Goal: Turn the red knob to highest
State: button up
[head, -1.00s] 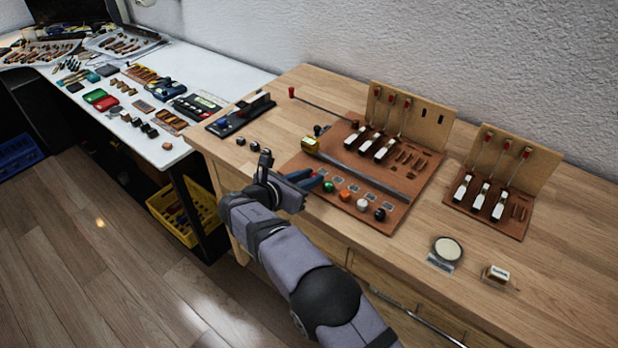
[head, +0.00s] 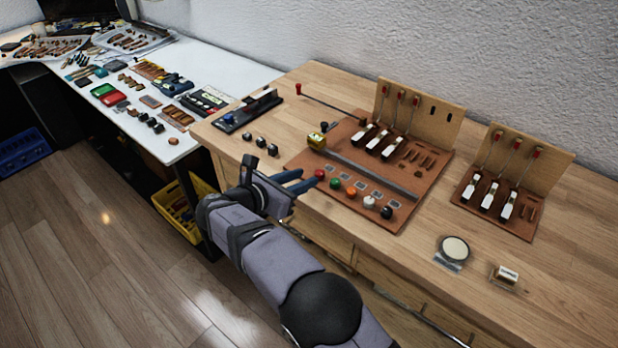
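The red knob (head: 320,174) is the leftmost in a row of round knobs along the front of the brown board (head: 410,218). My gripper (head: 309,178) comes in from the left, low over the table's front edge. Its two blue fingers are spread apart, with their tips close beside the red knob. I cannot tell whether they touch it. No pointer mark on the red knob can be made out at this size.
Green (head: 335,183), orange (head: 354,191), white (head: 369,201) and black (head: 386,212) knobs follow to the right, with small grey plates behind them. A long grey bar (head: 370,173) lies behind. Small dark blocks (head: 260,141) stand left.

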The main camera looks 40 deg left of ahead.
aim_at(308, 201)
jog(key=shift+s+r, duration=0.25)
jog(key=shift+s, duration=0.3)
jog(key=shift+d, duration=0.1)
jog(key=shift+w+d+f+n+t+y+b, duration=0.2)
jog(key=shift+w+d+f+t+b, duration=0.1)
jog(key=shift+d+t+b, duration=0.2)
jog(key=shift+w+d+f+n+t+y+b, duration=0.1)
jog(key=shift+w+d+f+t+y+b, duration=0.1)
jog(key=shift+w+d+t+b, duration=0.25)
jog(key=shift+s+d+f+n+t+y+b, duration=0.1)
jog(key=shift+d+f+n+t+y+b, duration=0.2)
jog(key=shift+d+n+t+y+b, duration=0.45)
jog(key=shift+s+f+n+y+b, duration=0.4)
jog(key=shift+f+n+y+b, duration=0.15)
jog(key=shift+y+b, duration=0.4)
jog(key=shift+s+f+n+y, duration=0.55)
jog(key=shift+s+n+y, duration=0.1)
jog(key=shift+y, duration=0.55)
jog(key=shift+p+x, duration=0.5)
jog(key=shift+x, duration=3.15)
jog(key=shift+c, duration=0.4)
